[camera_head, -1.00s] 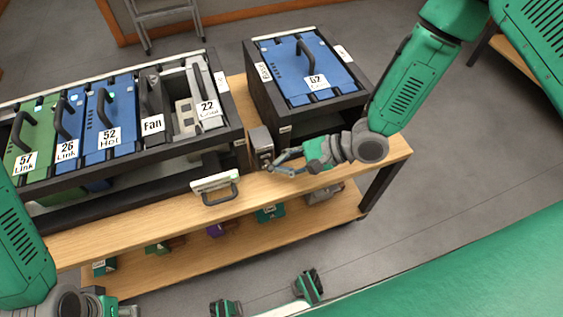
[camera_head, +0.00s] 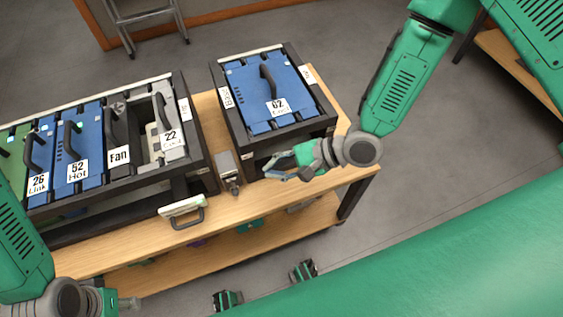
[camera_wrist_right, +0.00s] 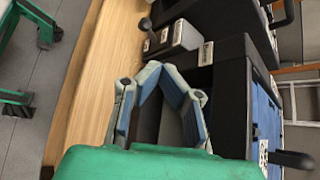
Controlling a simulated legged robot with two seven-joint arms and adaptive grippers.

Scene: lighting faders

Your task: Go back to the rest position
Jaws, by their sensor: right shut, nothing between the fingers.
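My right gripper (camera_head: 270,171) is over the wooden bench top, in front of the black case with blue module 62 (camera_head: 273,85). It is shut and empty; its fingers bend together in the right wrist view (camera_wrist_right: 160,72). A small grey metal box (camera_head: 226,165) stands on the bench just left of it, apart from the fingers. It seems to be the grey box in the wrist view (camera_wrist_right: 180,38). My left gripper (camera_head: 125,303) is low at the left of the head view. Only part of it shows, so its jaw state is unclear.
A black rack holds modules 26, 52, Fan and 22 (camera_head: 175,140) at the left. A white plate with a dark handle (camera_head: 184,208) is at the bench's front edge. Grey floor (camera_head: 440,150) lies to the right.

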